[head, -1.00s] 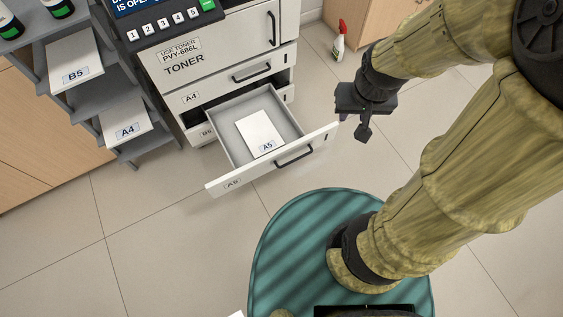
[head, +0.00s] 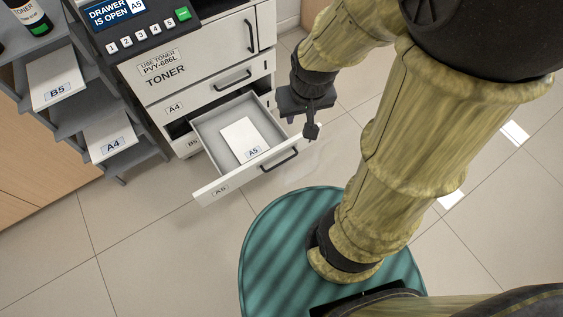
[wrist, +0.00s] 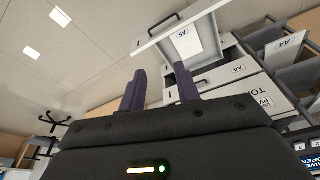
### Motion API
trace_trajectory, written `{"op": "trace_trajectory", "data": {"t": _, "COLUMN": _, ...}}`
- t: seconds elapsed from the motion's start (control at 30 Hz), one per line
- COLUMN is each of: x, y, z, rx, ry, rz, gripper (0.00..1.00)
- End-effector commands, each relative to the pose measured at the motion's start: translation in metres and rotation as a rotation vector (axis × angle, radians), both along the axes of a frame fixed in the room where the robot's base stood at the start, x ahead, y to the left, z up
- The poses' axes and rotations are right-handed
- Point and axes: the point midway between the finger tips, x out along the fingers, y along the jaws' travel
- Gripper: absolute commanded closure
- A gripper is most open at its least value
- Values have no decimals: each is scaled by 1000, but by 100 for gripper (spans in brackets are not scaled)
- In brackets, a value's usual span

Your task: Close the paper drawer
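The A5 paper drawer (head: 197,119) is pulled out from the lower part of the white printer, with a white paper stack (head: 237,138) labelled A5 inside. Its front panel carries a dark bar handle (head: 280,160). My gripper (head: 311,131) is near the right end of the drawer front in the head view; I cannot tell whether it touches. In the wrist view the two fingers (wrist: 161,92) stand apart with nothing between them, and the drawer (wrist: 150,47) shows beyond them. The printer display (head: 115,11) reads that drawer A5 is open.
The A4 drawer front (head: 180,104) above is shut. A grey shelf (head: 62,120) with B5 paper (head: 52,77) and A4 paper (head: 108,135) stands left of the printer. Tiled floor (head: 150,240) is open in front of the drawer.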

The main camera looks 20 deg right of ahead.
Motion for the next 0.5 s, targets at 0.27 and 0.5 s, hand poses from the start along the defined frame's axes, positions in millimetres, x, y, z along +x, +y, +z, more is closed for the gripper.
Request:
{"op": "trace_trajectory", "data": {"t": 0.27, "x": 7, "y": -14, "z": -67, "rx": 12, "ry": 119, "rz": -30, "gripper": 68}}
{"op": "trace_trajectory", "data": {"t": 0.5, "x": 11, "y": -36, "z": -180, "rx": 122, "ry": 321, "rz": -75, "gripper": 68}}
